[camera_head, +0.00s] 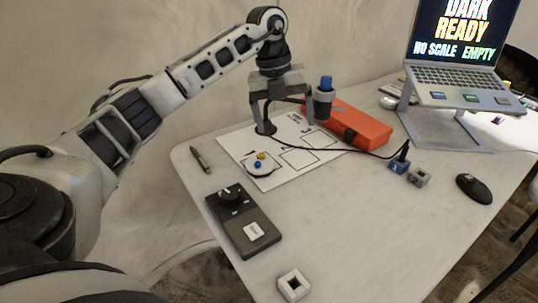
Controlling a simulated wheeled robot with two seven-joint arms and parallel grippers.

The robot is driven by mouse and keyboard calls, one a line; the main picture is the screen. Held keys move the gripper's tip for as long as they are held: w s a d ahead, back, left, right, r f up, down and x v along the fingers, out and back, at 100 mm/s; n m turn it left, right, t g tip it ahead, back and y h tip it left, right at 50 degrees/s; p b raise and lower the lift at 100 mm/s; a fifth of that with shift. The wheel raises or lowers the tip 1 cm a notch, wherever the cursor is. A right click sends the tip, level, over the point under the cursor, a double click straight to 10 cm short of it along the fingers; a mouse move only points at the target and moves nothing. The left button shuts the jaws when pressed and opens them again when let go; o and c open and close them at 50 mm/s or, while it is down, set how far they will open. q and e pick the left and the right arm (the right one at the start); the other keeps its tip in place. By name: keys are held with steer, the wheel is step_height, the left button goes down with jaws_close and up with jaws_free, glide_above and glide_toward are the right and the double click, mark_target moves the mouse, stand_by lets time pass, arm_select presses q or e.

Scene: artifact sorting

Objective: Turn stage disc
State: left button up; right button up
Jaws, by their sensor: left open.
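A small round white disc (260,167) lies on the near left part of a white printed mat (232,146). A yellow piece (261,155) and a blue piece (258,164) sit on the disc. My left gripper (283,112) reaches in from the upper left and hangs over the far part of the mat, beyond the disc. Its jaws are open and point down, apart from the disc. A dark upright cylinder with a blue top (326,83) shows right beside the gripper. My right gripper is not in view.
An orange case (357,121) lies behind the mat. A black cable crosses the mat to small blue and grey blocks (419,177). A dark control box with a knob (243,221), a pen (200,158), a white square piece (293,285), a mouse (474,188) and a raised laptop (462,78) surround it.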

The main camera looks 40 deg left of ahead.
arm_select(q)
step_height(320, 180, up, 2)
steer(key=n+y, duration=0.2)
glide_above(260, 155)
steer(key=d, duration=0.1)
steer(key=s, duration=0.1)
steer(key=shift+g, duration=0.4)
step_height(260, 155, down, 15)
steer(key=b, duration=0.3)
steer(key=shift+a, duration=0.1)
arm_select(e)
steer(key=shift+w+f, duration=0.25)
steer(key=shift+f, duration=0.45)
